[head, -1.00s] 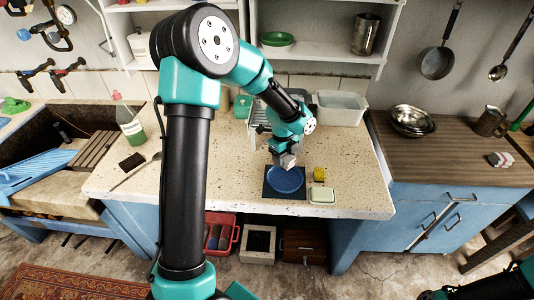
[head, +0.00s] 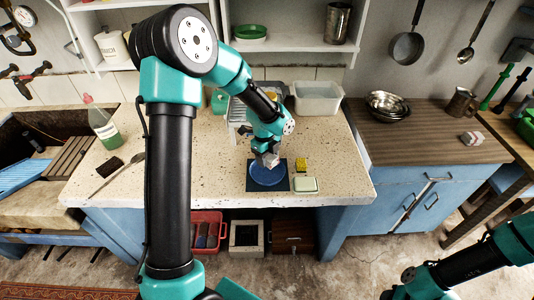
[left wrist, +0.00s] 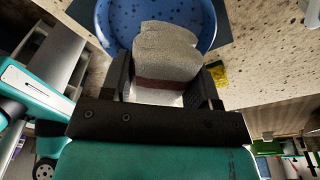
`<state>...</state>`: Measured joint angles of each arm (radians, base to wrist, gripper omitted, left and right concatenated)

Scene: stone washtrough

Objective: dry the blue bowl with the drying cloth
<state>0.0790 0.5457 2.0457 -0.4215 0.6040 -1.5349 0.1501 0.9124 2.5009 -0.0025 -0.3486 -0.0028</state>
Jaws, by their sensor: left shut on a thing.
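The blue bowl (head: 266,178) sits on a dark square mat (head: 252,187) near the counter's front edge. In the left wrist view the bowl (left wrist: 205,18) has many dark specks on its inside. My left gripper (head: 267,155) is over the bowl's far part, shut on the drying cloth (left wrist: 168,48), a folded pale grey pad with a reddish-brown band. The cloth lies over the bowl's interior in the left wrist view; I cannot tell whether it touches the surface. My right arm shows at the lower right of the head view, but its gripper is not visible.
A yellow sponge (head: 301,164) and a pale green-rimmed dish (head: 305,185) stand just right of the mat. A clear tub (head: 318,98) is behind. The counter between is clear.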

